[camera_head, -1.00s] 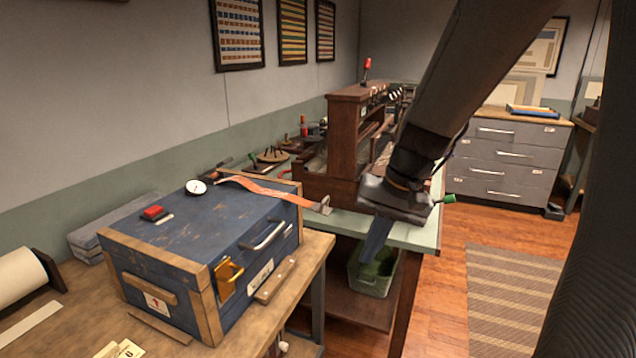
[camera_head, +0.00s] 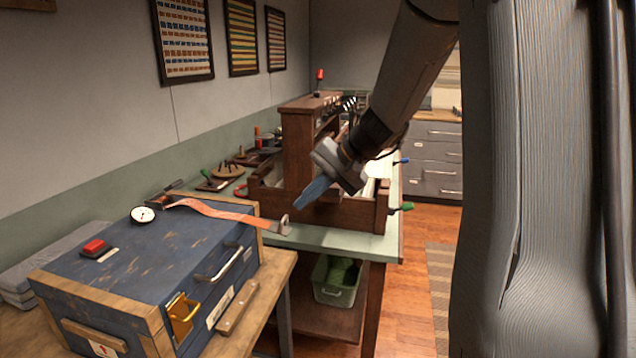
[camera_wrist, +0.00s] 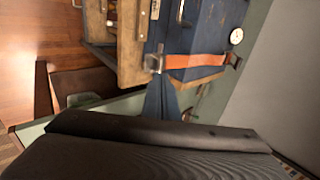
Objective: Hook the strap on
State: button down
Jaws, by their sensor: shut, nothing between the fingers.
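An orange strap (camera_head: 222,213) lies across the back of the top of a blue wooden-edged case (camera_head: 150,258). A metal hook piece (camera_head: 284,225) at the strap's right end sticks out past the case's right edge. My gripper (camera_head: 297,205) is shut and empty, just above and to the right of the hook piece, apart from it as far as I can tell. In the wrist view the strap (camera_wrist: 195,61) runs right from the metal end (camera_wrist: 153,63), and my gripper's blue fingers (camera_wrist: 160,90) point up close below that end. A yellow-orange latch (camera_head: 183,313) is on the case's front.
A round dial (camera_head: 143,214) and a red-topped block (camera_head: 95,247) sit on the case. Behind, a green-topped table (camera_head: 330,240) carries a dark wooden frame (camera_head: 298,150). A green bin (camera_head: 335,282) stands on the shelf below. Floor is open to the right.

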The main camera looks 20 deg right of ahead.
aim_at(285, 217)
jog(key=p+x, duration=0.1)
jog(key=x, duration=0.3)
jog(key=shift+a+f, duration=0.15)
jog(key=shift+f, duration=0.05)
jog(key=shift+w, duration=0.1)
jog(key=shift+a+f, duration=0.1)
jog(key=shift+f, duration=0.05)
